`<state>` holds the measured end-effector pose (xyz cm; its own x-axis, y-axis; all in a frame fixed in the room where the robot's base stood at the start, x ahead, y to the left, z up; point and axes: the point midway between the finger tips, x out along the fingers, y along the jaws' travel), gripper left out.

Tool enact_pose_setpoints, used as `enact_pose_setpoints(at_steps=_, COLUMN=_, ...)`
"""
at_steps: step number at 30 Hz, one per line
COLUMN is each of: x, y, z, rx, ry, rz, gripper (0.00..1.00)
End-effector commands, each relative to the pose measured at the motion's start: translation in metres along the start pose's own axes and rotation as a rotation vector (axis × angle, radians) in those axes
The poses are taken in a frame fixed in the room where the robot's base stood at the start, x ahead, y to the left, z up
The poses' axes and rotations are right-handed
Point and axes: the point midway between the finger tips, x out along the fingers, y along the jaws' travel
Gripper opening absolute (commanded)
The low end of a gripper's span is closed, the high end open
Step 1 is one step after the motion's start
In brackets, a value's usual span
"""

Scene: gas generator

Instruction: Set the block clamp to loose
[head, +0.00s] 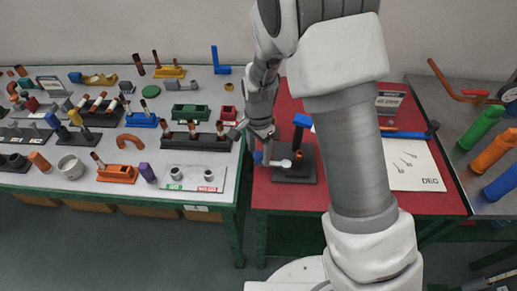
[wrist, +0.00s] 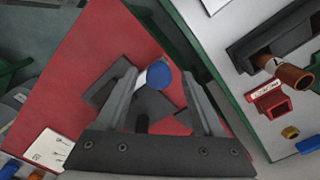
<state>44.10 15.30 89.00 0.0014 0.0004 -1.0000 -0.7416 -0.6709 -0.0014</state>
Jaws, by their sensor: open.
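The block clamp has a dark square base (head: 295,177) on the red table, left of my forearm. A pale rod with a blue end (head: 258,158) sticks out from it towards the left. A dark post with a blue top (head: 302,120) stands at its back. In the wrist view, the blue rod end (wrist: 158,74) appears between the fingers of my gripper (wrist: 158,85), over the dark base (wrist: 155,106). My gripper is open, and gaps show on both sides of the rod end. In the head view, my gripper (head: 266,145) is at the clamp's left side and partly hides it.
The red table (head: 268,198) also holds a white sheet (head: 415,165) and a blue-handled tool (head: 405,135) on the right. A left table (head: 225,205) carries many blocks and fixtures. A grey right table (head: 452,100) holds coloured cylinders. Bare red surface lies before the clamp.

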Motion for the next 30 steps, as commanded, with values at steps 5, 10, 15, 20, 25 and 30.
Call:
enact_pose_setpoints(at_steps=5, x=-0.010, y=0.000, z=0.000, rx=-0.001, ry=0.000, rz=-0.001, gripper=0.69)
enact_pose_setpoints(at_steps=10, x=-0.043, y=-0.001, z=0.000, rx=-0.002, ry=0.001, rz=-0.004, gripper=0.69)
enact_pose_setpoints(at_steps=15, x=-0.086, y=-0.001, z=0.000, rx=-0.001, ry=0.002, rz=-0.005, gripper=0.69)
enact_pose_setpoints(at_steps=20, x=-0.124, y=-0.001, z=0.000, rx=-0.001, ry=0.002, rz=-0.005, gripper=0.69)
enact_pose_setpoints(at_steps=25, x=-0.155, y=-0.001, z=0.000, rx=0.000, ry=0.001, rz=-0.004, gripper=0.69)
enact_pose_setpoints(at_steps=30, x=-0.171, y=0.000, z=0.000, rx=0.000, ry=0.000, rz=-0.002, gripper=0.69)
